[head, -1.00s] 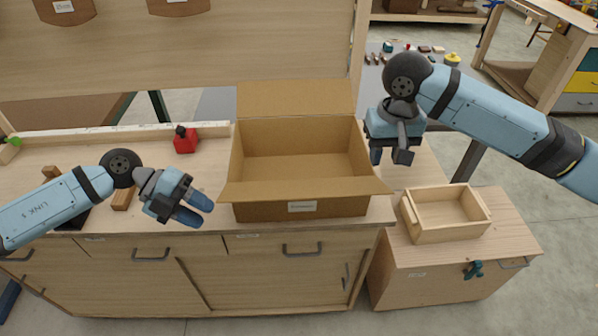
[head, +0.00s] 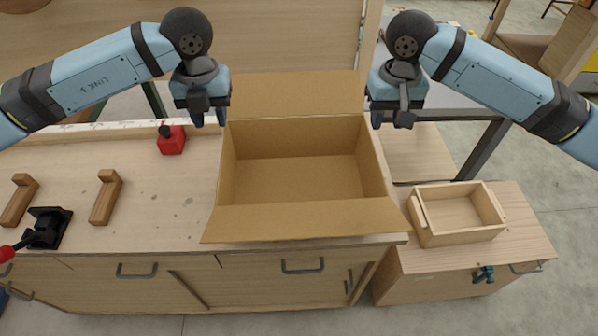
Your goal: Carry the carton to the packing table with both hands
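The carton (head: 303,221) is a brown cardboard box on the wooden workbench. It is upright and empty, with its front and back flaps folded outward. My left gripper (head: 209,116) points down by the carton's back left corner, its two fingers apart with nothing between them. My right gripper (head: 390,119) points down by the back right corner, also open and empty. Neither gripper visibly holds the carton. I cannot tell which surface is the packing table; a grey-topped table (head: 455,98) stands behind on the right.
A wooden tray (head: 463,237) sits on a lower cabinet (head: 525,241) at right. Grey floor shows on the right.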

